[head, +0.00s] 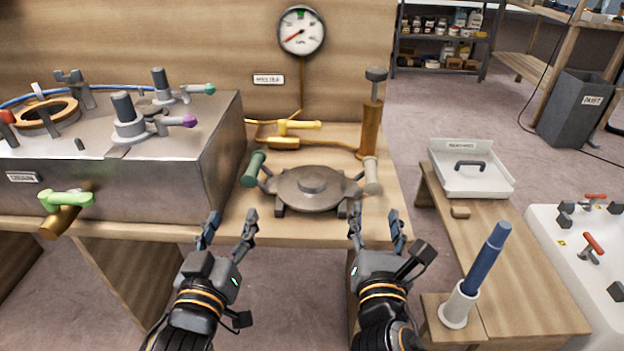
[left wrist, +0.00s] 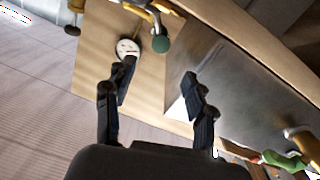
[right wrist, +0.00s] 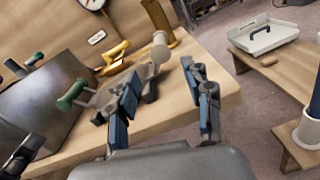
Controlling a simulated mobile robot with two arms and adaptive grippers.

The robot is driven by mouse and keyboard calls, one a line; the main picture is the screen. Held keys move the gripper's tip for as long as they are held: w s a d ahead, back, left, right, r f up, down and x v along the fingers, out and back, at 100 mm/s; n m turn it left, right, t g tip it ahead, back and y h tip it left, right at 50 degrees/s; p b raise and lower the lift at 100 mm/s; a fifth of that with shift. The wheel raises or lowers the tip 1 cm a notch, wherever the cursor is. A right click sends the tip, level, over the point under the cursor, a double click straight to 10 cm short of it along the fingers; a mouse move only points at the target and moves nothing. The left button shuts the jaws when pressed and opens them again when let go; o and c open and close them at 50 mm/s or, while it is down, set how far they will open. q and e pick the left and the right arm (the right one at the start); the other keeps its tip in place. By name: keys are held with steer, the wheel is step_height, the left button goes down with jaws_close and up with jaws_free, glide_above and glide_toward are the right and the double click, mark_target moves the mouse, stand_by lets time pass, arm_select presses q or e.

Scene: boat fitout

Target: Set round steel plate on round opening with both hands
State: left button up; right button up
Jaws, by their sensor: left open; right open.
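The round steel plate (head: 312,188) lies flat on dark supports on the wooden bench. It has a green handle (head: 253,168) on its left and a cream handle (head: 372,175) on its right. The round opening (head: 50,112), rimmed by an orange-brown ring, is in the top of the steel box at the left. My left gripper (head: 230,226) is open and empty, in front of the plate's left side. My right gripper (head: 375,226) is open and empty, in front of its right side. Neither touches the plate. The green handle also shows in the right wrist view (right wrist: 73,95).
The steel box (head: 165,160) carries upright clamps and a green-handled drain valve (head: 66,200). Behind the plate are a yellow valve (head: 290,128) and a brass post (head: 371,120). At right, a low bench (head: 500,245) holds a white tray (head: 470,185) and a blue-handled tool (head: 487,265) in a holder.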

mark_target(247, 181)
arm_select(q)
steer(key=w, duration=0.4)
steer(key=w+d, duration=0.1)
steer(key=w, duration=0.4)
steer(key=w+d, duration=0.1)
steer(key=w, duration=0.3)
steer(key=shift+w, duration=0.4)
arm_select(e)
steer(key=w, duration=0.4)
steer(key=w+d, duration=0.1)
steer(key=w, duration=0.4)
steer(key=w+d, duration=0.1)
steer(key=w, duration=0.3)
steer(key=shift+w, duration=0.4)
arm_select(q)
jaws_close()
arm_select(e)
jaws_close()
arm_select(q)
steer(key=shift+r, duration=0.25)
arm_select(e)
steer(key=shift+r, duration=0.2)
